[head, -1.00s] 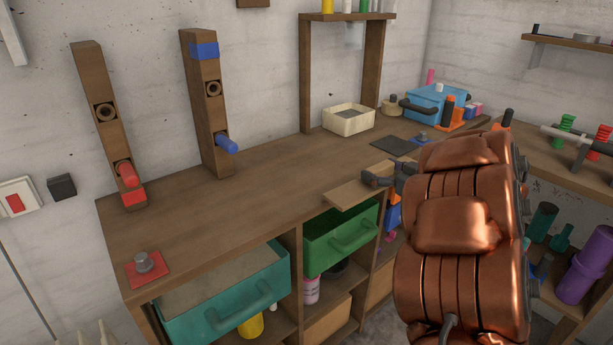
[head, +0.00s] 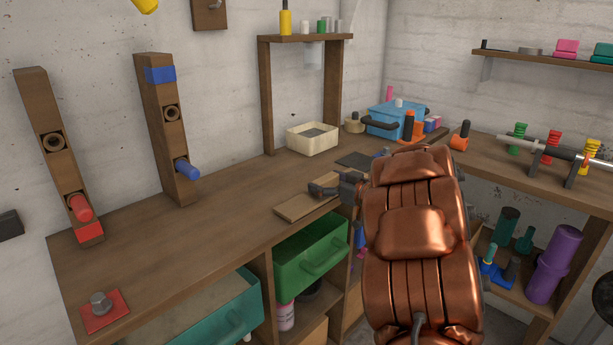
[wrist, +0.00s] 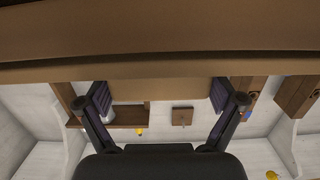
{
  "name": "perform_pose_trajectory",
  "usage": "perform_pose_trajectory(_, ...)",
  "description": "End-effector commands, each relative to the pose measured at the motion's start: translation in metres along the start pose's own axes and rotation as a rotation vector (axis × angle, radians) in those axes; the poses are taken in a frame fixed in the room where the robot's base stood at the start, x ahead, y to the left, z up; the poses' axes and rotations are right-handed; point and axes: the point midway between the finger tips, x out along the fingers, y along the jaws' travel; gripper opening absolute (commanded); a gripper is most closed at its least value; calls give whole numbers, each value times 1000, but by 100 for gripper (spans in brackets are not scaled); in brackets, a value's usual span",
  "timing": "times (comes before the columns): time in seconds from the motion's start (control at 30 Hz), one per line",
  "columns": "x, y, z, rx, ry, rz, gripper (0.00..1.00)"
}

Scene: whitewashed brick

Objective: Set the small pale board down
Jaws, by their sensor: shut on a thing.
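The small pale board (head: 297,206) is a flat light-brown piece at the bench's front edge, above the green drawer in the head view. My gripper (head: 322,190) is shut on its right part. In the wrist view the board (wrist: 160,90) spans between my two dark fingers. It looks level and very close to the bench top (head: 215,215); I cannot tell whether it touches. My copper-coloured arm hides what lies to the right of the gripper.
A dark flat pad (head: 355,160) and a cream box (head: 312,139) lie behind the board. A blue toolbox (head: 395,122) stands further right. The open green drawer (head: 312,255) juts out below. The bench to the left is bare up to the posts (head: 165,130).

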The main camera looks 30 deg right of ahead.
Motion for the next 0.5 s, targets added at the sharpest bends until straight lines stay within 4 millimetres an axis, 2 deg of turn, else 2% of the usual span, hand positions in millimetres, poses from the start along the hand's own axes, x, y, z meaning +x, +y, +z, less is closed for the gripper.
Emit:
perform_pose_trajectory(0.1,20,-2,-2,-1,1,-4,49)
perform_pose_trajectory(0.37,36,-1,-4,-2,1,-2,49)
perform_pose_trajectory(0.5,53,-2,-5,-1,1,-6,49)
